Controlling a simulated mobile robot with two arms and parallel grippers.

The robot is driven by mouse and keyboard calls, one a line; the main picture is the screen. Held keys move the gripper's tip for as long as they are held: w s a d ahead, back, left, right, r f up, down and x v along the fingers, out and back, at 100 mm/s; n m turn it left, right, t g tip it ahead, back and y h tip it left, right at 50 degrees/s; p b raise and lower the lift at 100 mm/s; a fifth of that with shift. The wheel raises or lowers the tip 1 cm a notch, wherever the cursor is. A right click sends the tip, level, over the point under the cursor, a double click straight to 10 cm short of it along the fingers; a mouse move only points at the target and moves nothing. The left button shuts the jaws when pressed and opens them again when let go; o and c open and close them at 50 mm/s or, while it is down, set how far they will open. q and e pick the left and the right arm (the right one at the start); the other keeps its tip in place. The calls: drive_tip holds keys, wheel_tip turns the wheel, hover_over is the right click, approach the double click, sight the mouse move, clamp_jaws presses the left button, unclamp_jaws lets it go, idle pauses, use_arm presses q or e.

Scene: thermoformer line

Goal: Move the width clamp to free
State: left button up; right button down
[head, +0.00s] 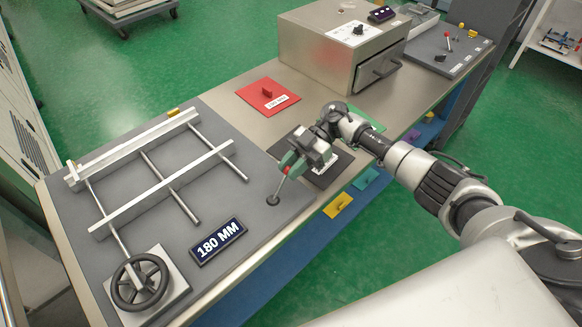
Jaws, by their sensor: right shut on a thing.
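The width clamp appears to be the short lever (277,190) that rises from a round dark base at the right edge of the grey plate (225,275). The lever leans up and to the right, and its red knob is partly hidden by the gripper. My right gripper (287,167) comes in from the right and is shut on the top of this lever. On the same plate are two pale parallel rails (160,185) on cross rods, a dark handwheel (140,282) and a "180 MM" sign (217,242). My left gripper is not in view.
A red plate (267,95) lies behind the gripper, and a metal box with a drawer (340,50) stands beyond it. A grey panel with small levers (448,45) is at the far right end. Yellow (338,205) and teal tags hang along the bench's front edge.

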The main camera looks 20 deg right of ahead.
drive_tip(key=c, duration=1)
unclamp_jaws()
drive_tip(key=b+v, duration=0.3)
drive_tip(key=v, duration=0.8)
drive_tip(key=shift+b, duration=0.35)
